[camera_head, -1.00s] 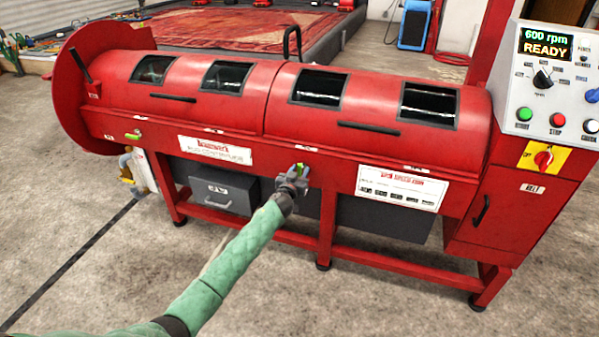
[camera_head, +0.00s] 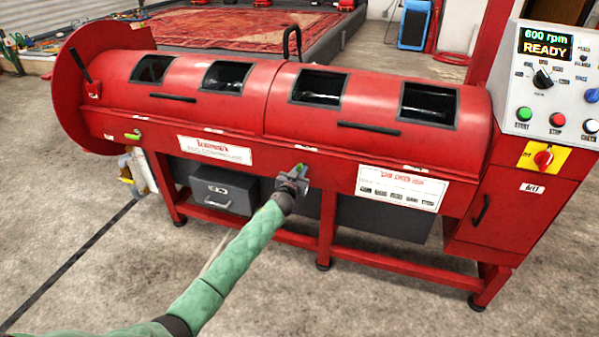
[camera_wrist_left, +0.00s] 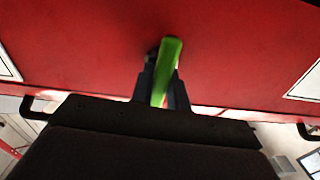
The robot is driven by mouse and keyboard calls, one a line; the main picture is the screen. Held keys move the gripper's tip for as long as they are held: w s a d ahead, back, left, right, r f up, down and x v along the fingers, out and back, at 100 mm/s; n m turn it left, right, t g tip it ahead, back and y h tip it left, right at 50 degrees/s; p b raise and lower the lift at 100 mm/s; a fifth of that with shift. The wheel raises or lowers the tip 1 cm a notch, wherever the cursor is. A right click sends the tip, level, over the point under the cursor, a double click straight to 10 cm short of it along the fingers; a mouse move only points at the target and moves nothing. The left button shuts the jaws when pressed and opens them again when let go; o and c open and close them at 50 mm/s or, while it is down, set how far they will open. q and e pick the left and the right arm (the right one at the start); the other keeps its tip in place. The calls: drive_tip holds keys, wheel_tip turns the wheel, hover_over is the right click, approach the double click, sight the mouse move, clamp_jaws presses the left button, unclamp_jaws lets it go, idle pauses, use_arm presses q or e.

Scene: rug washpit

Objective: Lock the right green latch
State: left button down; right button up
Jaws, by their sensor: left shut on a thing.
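The right green latch (camera_head: 299,168) is on the front of the red machine (camera_head: 330,190), a little right of the left sign. My left gripper (camera_head: 296,175) is at the latch and shut on it, hiding most of it in the head view. In the left wrist view the green latch handle (camera_wrist_left: 167,70) sits between the two dark fingers (camera_wrist_left: 161,88) and sticks out past them, slightly tilted. Another green latch (camera_head: 133,136) lies flat and sideways at the machine's left end. My right gripper is not in view.
The control panel (camera_head: 556,85) reads 600 rpm READY at the right, above a yellow plate with a red knob (camera_head: 543,157). A grey drawer box (camera_head: 222,188) sits under the machine. The concrete floor in front is clear.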

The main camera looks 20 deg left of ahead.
use_arm(q)
drive_tip(key=m, duration=0.4)
drive_tip(key=shift+d, duration=0.15)
drive_tip(key=m, duration=0.4)
drive_tip(key=shift+d+f+m, duration=0.15)
drive_tip(key=shift+m, duration=0.15)
drive_tip(key=m, duration=0.3)
drive_tip(key=shift+d+f+m, duration=0.1)
drive_tip(key=shift+m, duration=0.2)
drive_tip(key=m, duration=0.3)
drive_tip(key=shift+f+m, duration=0.15)
drive_tip(key=shift+m, duration=0.65)
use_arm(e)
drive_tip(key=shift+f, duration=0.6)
use_arm(q)
drive_tip(key=shift+f, duration=0.1)
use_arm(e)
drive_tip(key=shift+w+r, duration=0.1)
